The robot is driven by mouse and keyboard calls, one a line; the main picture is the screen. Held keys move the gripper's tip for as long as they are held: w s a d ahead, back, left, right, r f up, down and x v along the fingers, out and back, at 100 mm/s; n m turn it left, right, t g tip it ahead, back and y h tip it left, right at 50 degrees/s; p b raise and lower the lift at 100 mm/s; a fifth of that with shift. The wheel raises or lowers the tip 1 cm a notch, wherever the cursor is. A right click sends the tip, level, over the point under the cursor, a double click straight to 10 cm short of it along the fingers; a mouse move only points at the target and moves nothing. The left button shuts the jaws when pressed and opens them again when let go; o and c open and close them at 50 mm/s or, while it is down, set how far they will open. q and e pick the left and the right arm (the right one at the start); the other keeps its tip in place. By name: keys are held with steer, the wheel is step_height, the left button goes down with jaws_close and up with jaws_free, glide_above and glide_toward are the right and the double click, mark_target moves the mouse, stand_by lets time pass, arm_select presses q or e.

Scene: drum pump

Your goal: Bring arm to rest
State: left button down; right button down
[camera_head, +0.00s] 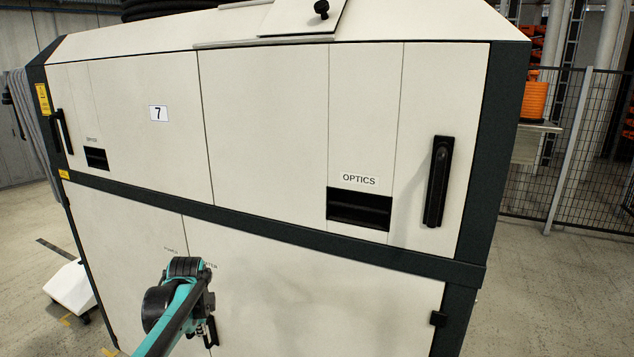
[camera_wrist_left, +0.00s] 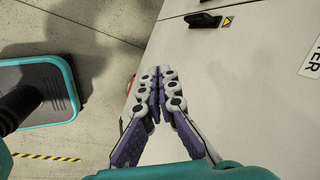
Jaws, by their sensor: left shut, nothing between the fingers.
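My left gripper (camera_wrist_left: 157,78) shows in the left wrist view with its two grey and purple fingers together and nothing between them. It is in front of the cabinet's light lower panel (camera_wrist_left: 240,85), and I cannot tell how large the gap is. In the head view my left arm (camera_head: 178,310) comes up from the bottom edge, before the lower doors. Its fingers are hidden or too small to make out there. My right arm and gripper are not in view.
The large white cabinet (camera_head: 265,120) with dark edges fills most of the head view. Black handles (camera_head: 437,182) stick out from its doors. A dark mesh fence (camera_head: 560,160) stands at the right. Bare floor shows on both sides. A striped tape (camera_wrist_left: 45,157) lies on the floor.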

arm_select(q)
steer(key=s+d+n+t, duration=0.1)
steer(key=s+d+n, duration=0.3)
steer(key=s, duration=0.5)
steer(key=s+d+n+t+h, duration=0.1)
steer(key=s+d+n, duration=0.3)
steer(key=s, duration=0.5)
steer(key=s+d+f+n+t, duration=0.1)
steer(key=s+d+n, duration=0.3)
steer(key=s+n, duration=0.3)
steer(key=shift+s+d+t+h, duration=0.2)
steer(key=shift+s+t+h, duration=0.1)
steer(key=shift+s, duration=0.75)
